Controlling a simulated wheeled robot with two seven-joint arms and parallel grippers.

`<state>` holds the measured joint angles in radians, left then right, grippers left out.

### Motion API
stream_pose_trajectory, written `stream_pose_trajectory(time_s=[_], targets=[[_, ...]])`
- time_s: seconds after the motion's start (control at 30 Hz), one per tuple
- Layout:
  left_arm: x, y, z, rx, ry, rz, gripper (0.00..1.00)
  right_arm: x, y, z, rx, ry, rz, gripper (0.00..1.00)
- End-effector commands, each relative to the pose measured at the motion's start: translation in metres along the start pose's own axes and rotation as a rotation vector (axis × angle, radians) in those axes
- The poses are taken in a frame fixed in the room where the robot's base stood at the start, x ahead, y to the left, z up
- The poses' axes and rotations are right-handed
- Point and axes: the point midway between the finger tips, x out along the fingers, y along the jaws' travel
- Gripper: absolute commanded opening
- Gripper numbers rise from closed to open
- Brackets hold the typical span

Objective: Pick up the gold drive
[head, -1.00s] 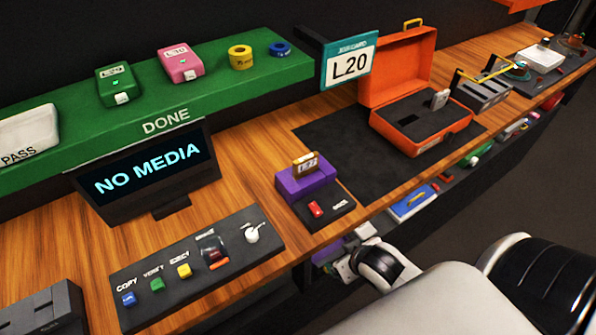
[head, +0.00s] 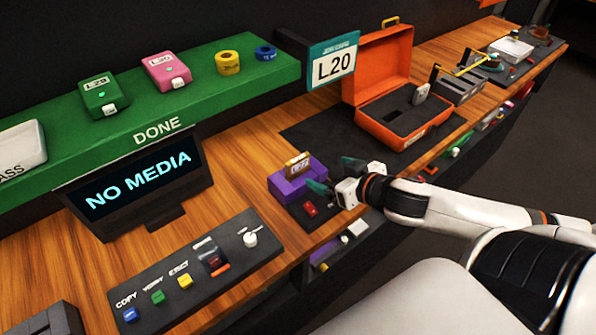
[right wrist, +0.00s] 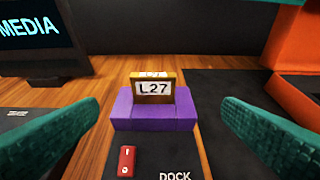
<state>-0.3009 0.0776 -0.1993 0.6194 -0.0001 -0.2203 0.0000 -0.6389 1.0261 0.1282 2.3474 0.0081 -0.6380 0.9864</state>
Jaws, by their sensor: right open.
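The gold drive (head: 297,162), with a white label, stands upright in the purple dock (head: 285,186) on the wooden bench. In the right wrist view the gold drive (right wrist: 153,90) reads L27 and rises from the purple block (right wrist: 122,110). My right gripper (head: 334,174) is at the dock's right side in the head view. Its green fingers are open and spread wide in the right wrist view, one on each side of the dock and nearer the camera. Nothing is between the fingers' grip. My left gripper is not in view.
A red switch (head: 310,209) sits in front of the dock. An open orange case (head: 405,117) stands to the right on a dark mat. A monitor (head: 141,184) reading NO MEDIA and a button panel (head: 190,270) are to the left. A green DONE shelf (head: 190,105) runs behind.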

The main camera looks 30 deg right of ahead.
Motion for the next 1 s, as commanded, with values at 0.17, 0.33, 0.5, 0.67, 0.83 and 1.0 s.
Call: stream_pose_trajectory(time_s=[0.17,0.33,0.5,0.67,0.83,1.0], targets=[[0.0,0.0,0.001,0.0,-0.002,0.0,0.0,0.009,0.001,0.006,0.004,-0.015,0.018,0.89],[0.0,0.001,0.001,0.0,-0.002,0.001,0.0,0.028,0.001,0.008,0.003,-0.016,0.015,0.89],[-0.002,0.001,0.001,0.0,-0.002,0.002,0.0,0.048,0.002,0.009,0.003,-0.016,0.015,0.89],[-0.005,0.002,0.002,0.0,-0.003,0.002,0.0,0.063,0.002,0.008,0.004,-0.014,0.015,0.89],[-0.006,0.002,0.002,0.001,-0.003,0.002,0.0,0.069,0.003,0.007,0.003,-0.012,0.015,0.89],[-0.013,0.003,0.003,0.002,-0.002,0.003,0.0,0.081,0.005,0.012,0.004,-0.014,0.015,0.89]])
